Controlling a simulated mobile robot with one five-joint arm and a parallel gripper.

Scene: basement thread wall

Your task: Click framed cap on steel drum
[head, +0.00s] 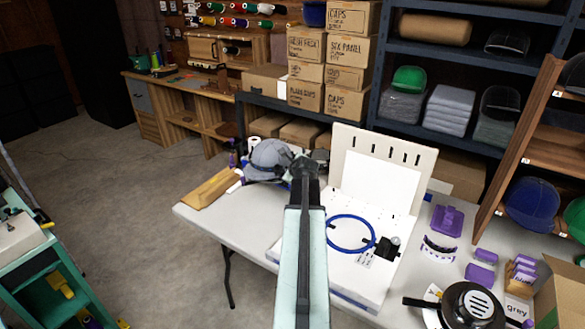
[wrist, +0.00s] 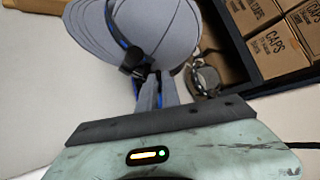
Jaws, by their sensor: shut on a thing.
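A grey cap (head: 267,158) is at the far left part of the white table, in front of my gripper (head: 304,168). In the wrist view the cap (wrist: 165,28) fills the top middle, with a thin blue frame edge (wrist: 116,36) and a dark clamp showing on it. My gripper (wrist: 152,84) is shut on the framed cap at its near edge. A round metal part (wrist: 205,78), which may be the steel drum, shows just right of the cap. The cap hides part of it, and I cannot tell whether they touch.
A white upright board (head: 385,165) stands on the table, with a blue ring (head: 350,250) before it. A wooden block (head: 210,188) lies left of the cap. Cap boxes (head: 348,75) and shelves stand behind. Purple items and a black round device (head: 470,305) crowd the right.

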